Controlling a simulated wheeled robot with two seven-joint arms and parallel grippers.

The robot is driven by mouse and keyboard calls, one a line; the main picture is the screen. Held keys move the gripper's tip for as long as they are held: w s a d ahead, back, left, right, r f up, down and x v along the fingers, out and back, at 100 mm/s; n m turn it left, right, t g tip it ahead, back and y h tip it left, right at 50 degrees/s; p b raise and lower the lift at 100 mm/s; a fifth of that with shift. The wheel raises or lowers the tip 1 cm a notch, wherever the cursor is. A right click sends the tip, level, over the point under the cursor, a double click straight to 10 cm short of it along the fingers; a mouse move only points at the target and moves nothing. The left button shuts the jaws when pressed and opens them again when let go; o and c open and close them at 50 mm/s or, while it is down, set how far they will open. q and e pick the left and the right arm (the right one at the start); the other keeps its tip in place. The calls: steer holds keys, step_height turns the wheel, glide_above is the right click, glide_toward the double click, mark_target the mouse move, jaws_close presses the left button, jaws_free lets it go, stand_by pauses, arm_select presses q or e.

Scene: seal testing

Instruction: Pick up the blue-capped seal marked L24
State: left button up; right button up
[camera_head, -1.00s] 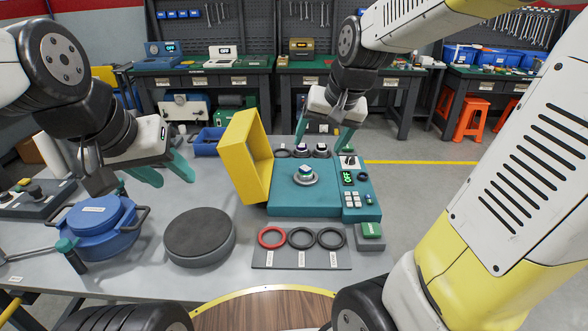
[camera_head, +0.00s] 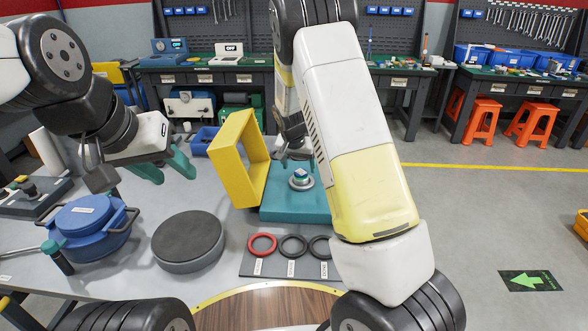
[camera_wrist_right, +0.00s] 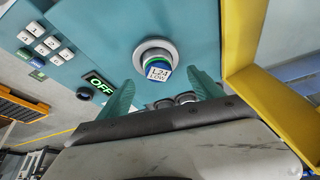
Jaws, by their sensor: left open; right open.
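The blue-capped seal (camera_head: 301,174) sits on a round grey mount on the teal tester (camera_head: 290,206). In the right wrist view the seal (camera_wrist_right: 158,72) shows a white label reading L24 LOW. My right gripper (camera_wrist_right: 163,90) is open, with its two teal fingers apart on either side of the seal's near side and nothing between them. In the head view it is mostly hidden behind my right arm, just behind the seal. My left gripper (camera_head: 168,168) is open and empty above the left of the table.
The raised yellow frame (camera_head: 237,160) stands left of the seal. A panel reading OFF (camera_wrist_right: 102,86) lies on the other side. A red ring (camera_head: 262,244) and black rings lie in front. A dark round pad (camera_head: 188,238) and blue pot (camera_head: 90,230) stand left.

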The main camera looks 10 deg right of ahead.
mark_target(301, 172)
steer(key=x, duration=0.5)
steer(key=shift+w+d+f, duration=0.2)
steer(key=shift+f, duration=0.05)
jaws_close()
